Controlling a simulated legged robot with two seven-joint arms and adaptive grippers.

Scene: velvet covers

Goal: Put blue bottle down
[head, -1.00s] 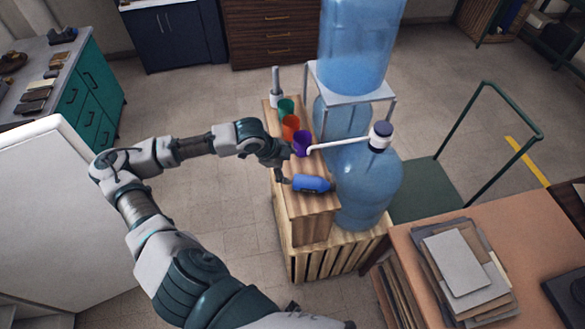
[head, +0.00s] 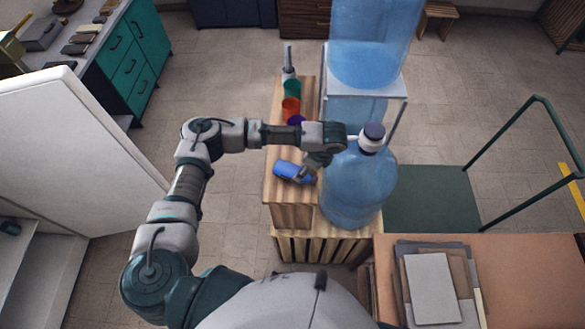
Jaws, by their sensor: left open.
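The blue bottle (head: 288,171) lies on its side on top of the narrow wooden stand (head: 284,212), near the stand's front end. My left gripper (head: 312,178) is open at the bottle's right end. The wrist hangs over it from above, so I cannot tell whether the fingers touch the bottle. My right gripper is not in view.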

